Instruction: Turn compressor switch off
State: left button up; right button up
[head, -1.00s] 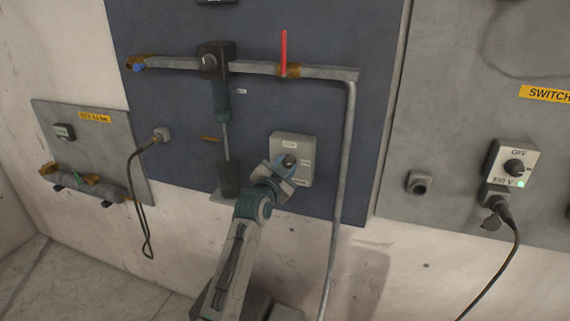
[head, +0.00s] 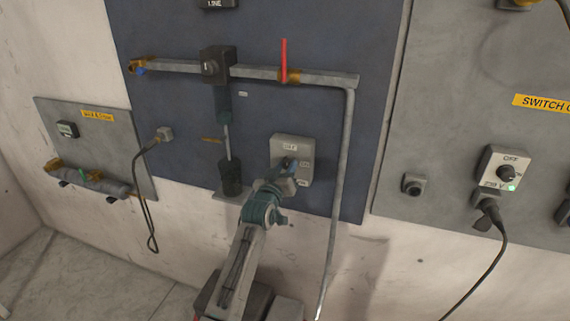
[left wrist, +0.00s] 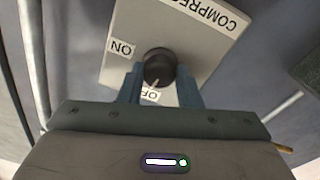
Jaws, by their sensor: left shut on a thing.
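The compressor switch is a light grey box (head: 280,146) on the blue wall panel, with a label reading OFF at its top. In the left wrist view the box (left wrist: 205,50) appears upside down, with part of the word COMPRESSOR, an ON label at left and an OFF label at the bottom, partly hidden. Its round black knob (left wrist: 159,66) has a white mark pointing toward the OFF label. My left gripper (head: 289,164) is shut on the knob, one blue finger on each side. My right gripper is not in view.
A grey pipe (head: 345,150) runs down just right of the box. Another switch (head: 504,166) with a green light sits on the right panel.

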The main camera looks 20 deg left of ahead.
pick_arm(q)
jog(key=shift+r+n+p, duration=0.15)
jog(key=shift+n+p, duration=0.3)
jog(key=shift+n, duration=0.45)
jog(key=o, duration=1)
jog(key=shift+c, duration=0.2)
jog(key=shift+s+f, duration=0.25)
jog(key=shift+s, duration=0.1)
jog(key=s+b, duration=0.3)
jog(key=s, duration=0.7)
jog(key=shift+a+f, duration=0.15)
jog(key=shift+f, duration=0.1)
